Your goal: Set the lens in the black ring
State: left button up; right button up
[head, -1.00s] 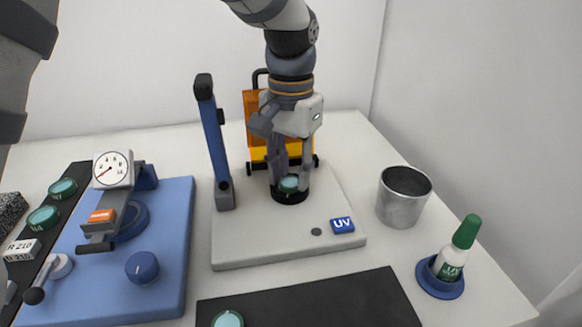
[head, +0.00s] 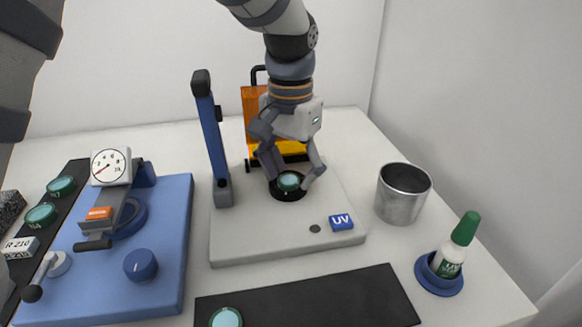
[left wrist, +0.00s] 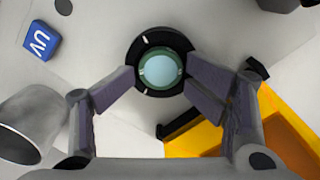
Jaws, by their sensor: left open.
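The lens (head: 289,181), pale blue-green with a dark green rim, sits within the black ring (head: 284,196) on the light grey base plate. In the left wrist view the lens (left wrist: 161,71) lies inside the ring (left wrist: 143,50), with the black ring visible around it. I cannot tell whether it is fully seated. My left gripper (head: 290,182) is above the ring, pointing down, with its fingers spread to either side of the lens. It is open and holds nothing; the fingers also show in the left wrist view (left wrist: 160,80). My right gripper is not in view.
A blue post (head: 212,135) stands left of the ring, and an orange shield (head: 256,105) behind it. A metal cup (head: 403,193) and a green-capped bottle (head: 455,247) are at right. A blue gauge base (head: 165,215) is at left. A dark mat (head: 320,300) with another lens (head: 226,317) lies in front.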

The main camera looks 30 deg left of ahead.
pick_arm(q)
jog(key=shift+s+a+r, duration=0.1)
dwell(0.5)
jog(key=shift+r, duration=0.25)
notch_tip(320, 180, up, 12)
jog(key=shift+f, duration=0.15)
